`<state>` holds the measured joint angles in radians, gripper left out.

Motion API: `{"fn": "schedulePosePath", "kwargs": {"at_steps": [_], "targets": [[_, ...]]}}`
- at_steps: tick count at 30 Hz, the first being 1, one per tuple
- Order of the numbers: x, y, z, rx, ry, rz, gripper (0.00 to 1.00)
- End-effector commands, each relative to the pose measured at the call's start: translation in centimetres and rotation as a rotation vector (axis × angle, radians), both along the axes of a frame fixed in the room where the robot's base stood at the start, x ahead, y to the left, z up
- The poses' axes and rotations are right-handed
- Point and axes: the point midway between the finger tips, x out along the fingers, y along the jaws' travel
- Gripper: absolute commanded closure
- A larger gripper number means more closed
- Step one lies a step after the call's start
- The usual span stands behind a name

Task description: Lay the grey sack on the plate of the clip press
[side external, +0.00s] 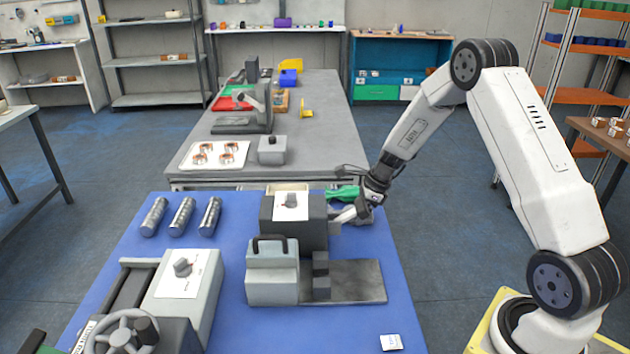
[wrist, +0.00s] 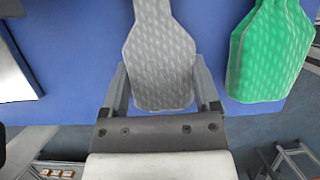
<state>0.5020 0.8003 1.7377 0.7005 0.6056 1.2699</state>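The grey sack (wrist: 161,60) lies between the two fingers of my gripper (wrist: 162,90) in the wrist view, its narrow neck pointing away from the palm. The fingers stand along both sides of its wide end with little or no gap. I cannot tell whether they press on it. In the side view the grey sack (side external: 346,214) shows small and partly hidden by my gripper (side external: 362,207), low over the right side of the blue table. The clip press (side external: 272,272) is a grey block with a black handle. Its bare metal plate (side external: 355,282) extends right.
A green sack (wrist: 268,50) lies close to the right of the grey one in the wrist view. A dark box with a dial (side external: 308,230) stands behind the press. Several metal cylinders (side external: 182,216) and a grey dial machine (side external: 185,285) occupy the left of the blue table (side external: 330,330).

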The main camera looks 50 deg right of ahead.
Motion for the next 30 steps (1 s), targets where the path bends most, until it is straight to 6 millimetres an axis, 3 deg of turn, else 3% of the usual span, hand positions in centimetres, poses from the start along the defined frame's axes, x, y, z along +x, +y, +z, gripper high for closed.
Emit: {"fn": "schedulePosePath", "kwargs": {"at_steps": [1,2,14,30], "targets": [[0.0,0.0,0.0,-0.001,-0.001,0.000,0.92],[0.0,0.0,0.0,-0.001,-0.001,0.000,1.00],[0.1,0.0,0.8,-0.001,-0.002,0.000,1.00],[0.1,0.0,7.7,-0.002,-0.003,0.001,1.00]]}}
